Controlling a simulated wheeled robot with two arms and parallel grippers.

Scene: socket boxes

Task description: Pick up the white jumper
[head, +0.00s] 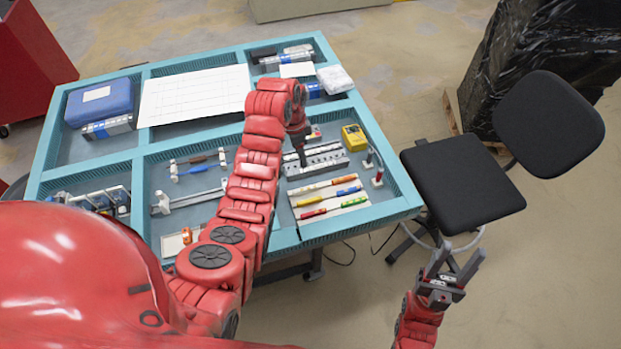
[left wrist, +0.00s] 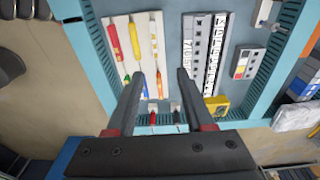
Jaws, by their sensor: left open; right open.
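I cannot pick out a white jumper for certain. Two thin stick-like pieces with red and pale ends (head: 377,178) stand at the right side of the blue table; they also show low in the left wrist view (left wrist: 152,116), beyond the fingers' base. My left gripper (head: 302,158) points down over the table beside the grey socket strip (head: 322,163). My right gripper (head: 459,262) is open and empty beside the chair, off the table.
White holders with coloured screwdrivers (head: 330,197) lie at the front right. A yellow meter (head: 354,137) stands near the right rim. Raised blue dividers (head: 140,180) split the table. A blue box (head: 100,102) is at left. A black chair (head: 463,180) stands to the right.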

